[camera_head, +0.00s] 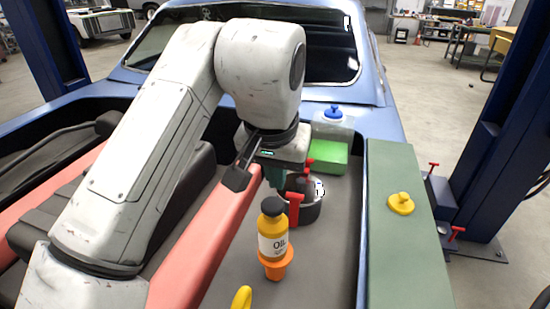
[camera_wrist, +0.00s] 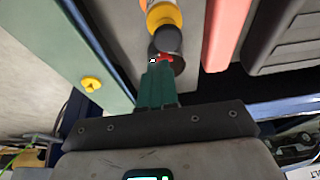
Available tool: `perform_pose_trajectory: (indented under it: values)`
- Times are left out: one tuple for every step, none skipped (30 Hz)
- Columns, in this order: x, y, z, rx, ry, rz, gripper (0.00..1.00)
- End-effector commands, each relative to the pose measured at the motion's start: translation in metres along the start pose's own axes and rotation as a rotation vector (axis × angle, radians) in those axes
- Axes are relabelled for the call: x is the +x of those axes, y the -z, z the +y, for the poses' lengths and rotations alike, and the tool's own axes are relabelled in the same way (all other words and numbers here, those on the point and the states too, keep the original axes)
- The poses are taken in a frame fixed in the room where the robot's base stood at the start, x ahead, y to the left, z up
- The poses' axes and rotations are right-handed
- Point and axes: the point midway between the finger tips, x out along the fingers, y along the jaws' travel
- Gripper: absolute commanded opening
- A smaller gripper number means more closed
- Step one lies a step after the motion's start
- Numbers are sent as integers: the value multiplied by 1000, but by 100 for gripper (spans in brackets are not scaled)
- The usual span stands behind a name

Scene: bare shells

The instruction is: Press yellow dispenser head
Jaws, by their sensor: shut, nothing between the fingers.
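A yellow knob-like head (camera_head: 401,203) with a small raised spout sits on top of a long green block (camera_head: 405,255) at the right. It also shows in the wrist view (camera_wrist: 91,84), left of my fingers. My gripper (camera_head: 276,190) points down, left of the yellow head and clearly apart from it. Its green fingers (camera_wrist: 157,68) are shut and empty. They are beside a dark round pot (camera_head: 307,209) with red parts. Whether they touch the pot cannot be told.
An oil bottle (camera_head: 272,245) with a black cap stands in an orange holder in front of my gripper. A clear jug (camera_head: 330,155) with green liquid and a blue cap stands behind. A salmon-red beam (camera_head: 215,250) runs along the left. A yellow piece (camera_head: 242,298) shows at the bottom edge.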

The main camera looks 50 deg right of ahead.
Motion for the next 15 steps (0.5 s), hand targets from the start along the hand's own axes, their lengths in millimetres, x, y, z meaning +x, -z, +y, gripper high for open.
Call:
perform_pose_trajectory:
  values:
    - [10, -1, 0, -1, -1, -1, 0]
    - [16, 0, 0, -1, -2, -1, 0]
    - [23, -1, 0, -2, -2, -1, 0]
    - [29, -1, 0, -2, -2, -1, 0]
    - [33, -2, 0, -3, -2, -1, 0]
    - [39, -4, -1, -3, 0, -2, 0]
    - [43, -5, -1, -2, 0, -2, 0]
    - [47, -6, -1, -2, -1, 0, 0]
    - [51, -7, -1, -1, -1, -1, 0]
    - [54, -8, -2, -2, 0, -1, 0]
    - [56, -8, -2, -2, 0, -1, 0]
    - [59, -9, -2, -2, 0, 0, 0]
    - [61, -9, -2, -2, 0, 0, 0]
    - [62, -10, -2, -2, 0, 0, 0]
    - [64, -10, -2, -1, 0, 0, 0]
